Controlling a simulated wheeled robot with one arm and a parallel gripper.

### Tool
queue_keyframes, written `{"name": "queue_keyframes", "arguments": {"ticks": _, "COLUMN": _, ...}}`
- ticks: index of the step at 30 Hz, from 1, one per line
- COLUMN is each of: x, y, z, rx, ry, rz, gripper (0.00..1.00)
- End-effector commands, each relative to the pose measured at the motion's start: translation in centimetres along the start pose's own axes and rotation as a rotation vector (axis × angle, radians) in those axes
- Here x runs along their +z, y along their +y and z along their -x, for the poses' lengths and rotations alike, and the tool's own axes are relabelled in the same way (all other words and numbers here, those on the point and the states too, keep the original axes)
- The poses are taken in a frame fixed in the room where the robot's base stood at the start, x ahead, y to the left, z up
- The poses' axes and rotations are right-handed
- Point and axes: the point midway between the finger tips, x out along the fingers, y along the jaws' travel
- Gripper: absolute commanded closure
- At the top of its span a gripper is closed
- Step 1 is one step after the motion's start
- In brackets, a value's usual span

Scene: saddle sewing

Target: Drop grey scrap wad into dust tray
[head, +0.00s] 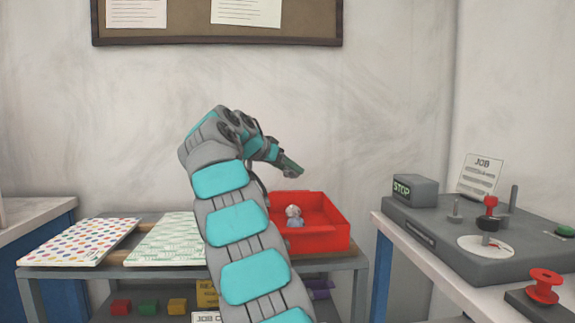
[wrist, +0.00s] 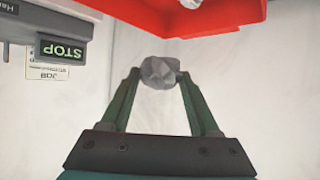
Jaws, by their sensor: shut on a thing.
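My gripper (head: 298,170) is above the back part of the red dust tray (head: 325,238), pointing right and down. In the wrist view its two fingers (wrist: 159,84) are shut on a grey scrap wad (wrist: 160,71), a crumpled lump at the fingertips. I cannot make out the held wad in the head view. The tray's red wall shows in the wrist view (wrist: 215,20), apart from the held wad. Greyish crumpled scrap (head: 294,214) lies inside the tray; a bit of a pale lump shows at the wrist view's top edge (wrist: 187,2).
The tray stands on a grey bench with a spotted sheet (head: 80,242) and a green patterned sheet (head: 165,238) to its left. A grey machine with a STOP box (head: 416,190) is on the right table. A pinboard (head: 190,28) hangs behind.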

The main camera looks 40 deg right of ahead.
Motion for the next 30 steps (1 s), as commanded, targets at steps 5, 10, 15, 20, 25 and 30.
{"name": "queue_keyframes", "arguments": {"ticks": 5, "x": 2.3, "y": 0.0, "z": -1.2, "rx": 0.000, "ry": -0.001, "rz": 0.000, "gripper": 0.89}}
{"name": "queue_keyframes", "arguments": {"ticks": 10, "x": 3.4, "y": 0.0, "z": -1.9, "rx": -0.001, "ry": -0.001, "rz": 0.001, "gripper": 0.89}}
{"name": "queue_keyframes", "arguments": {"ticks": 15, "x": 3.8, "y": 0.0, "z": -2.1, "rx": -0.002, "ry": 0.000, "rz": -0.001, "gripper": 0.89}}
{"name": "queue_keyframes", "arguments": {"ticks": 20, "x": 3.8, "y": 0.0, "z": -2.1, "rx": -0.002, "ry": -0.001, "rz": -0.001, "gripper": 0.89}}
{"name": "queue_keyframes", "arguments": {"ticks": 25, "x": 3.8, "y": 0.0, "z": -2.1, "rx": -0.002, "ry": -0.001, "rz": -0.001, "gripper": 0.34}}
{"name": "queue_keyframes", "arguments": {"ticks": 30, "x": 3.8, "y": 0.0, "z": -2.1, "rx": -0.002, "ry": -0.001, "rz": -0.001, "gripper": 0.15}}
